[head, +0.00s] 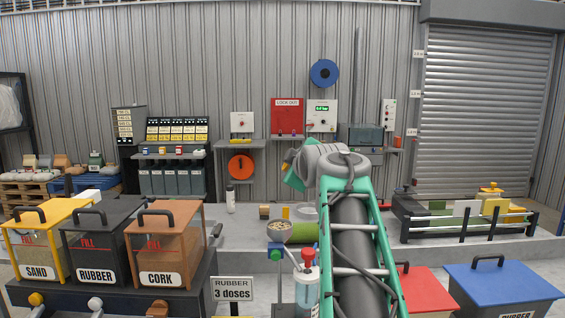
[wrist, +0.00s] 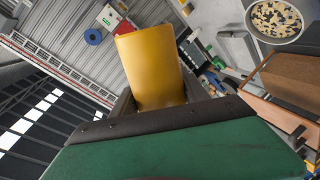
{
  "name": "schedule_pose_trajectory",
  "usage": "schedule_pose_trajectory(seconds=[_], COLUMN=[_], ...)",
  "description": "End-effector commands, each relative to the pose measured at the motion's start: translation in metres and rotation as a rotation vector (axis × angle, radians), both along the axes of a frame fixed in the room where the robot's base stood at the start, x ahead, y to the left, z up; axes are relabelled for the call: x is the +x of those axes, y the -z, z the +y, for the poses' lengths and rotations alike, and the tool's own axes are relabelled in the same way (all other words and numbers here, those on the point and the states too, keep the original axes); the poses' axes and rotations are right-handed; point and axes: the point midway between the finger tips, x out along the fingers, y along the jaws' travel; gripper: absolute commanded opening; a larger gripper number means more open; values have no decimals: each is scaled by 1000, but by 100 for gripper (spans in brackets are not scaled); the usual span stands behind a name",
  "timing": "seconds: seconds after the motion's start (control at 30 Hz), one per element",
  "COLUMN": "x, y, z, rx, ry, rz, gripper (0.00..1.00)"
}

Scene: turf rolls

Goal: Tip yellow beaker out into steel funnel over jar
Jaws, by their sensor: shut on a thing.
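The yellow beaker (wrist: 152,65) stands out beyond my gripper (wrist: 152,103) in the wrist view, held between its dark fingers. Its inside does not show. In the head view my arm's end is near the middle and the fingers are hidden behind it. The steel funnel (head: 279,229) shows left of my arm, with pale and dark granules in its bowl. It also shows at the top right of the wrist view (wrist: 274,38), apart from the beaker. A clear jar (head: 307,290) with a red top is below and right of the funnel, partly hidden by my arm.
Sand (head: 40,272), rubber (head: 97,276) and cork (head: 161,278) bins stand at the front left. A "RUBBER 3 doses" sign (head: 233,289) is close by the funnel. Red (head: 425,292) and blue (head: 503,285) lidded bins are at the front right. A green roll (head: 303,233) lies behind the funnel.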

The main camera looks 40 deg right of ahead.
Motion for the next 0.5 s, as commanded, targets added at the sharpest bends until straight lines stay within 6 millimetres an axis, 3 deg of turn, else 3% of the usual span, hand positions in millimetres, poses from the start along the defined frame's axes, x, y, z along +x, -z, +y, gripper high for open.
schedule_pose_trajectory(seconds=[0.5], x=[-15], y=[-33], z=[-20], rx=[499], ry=[-12], rz=[-346], gripper=[8])
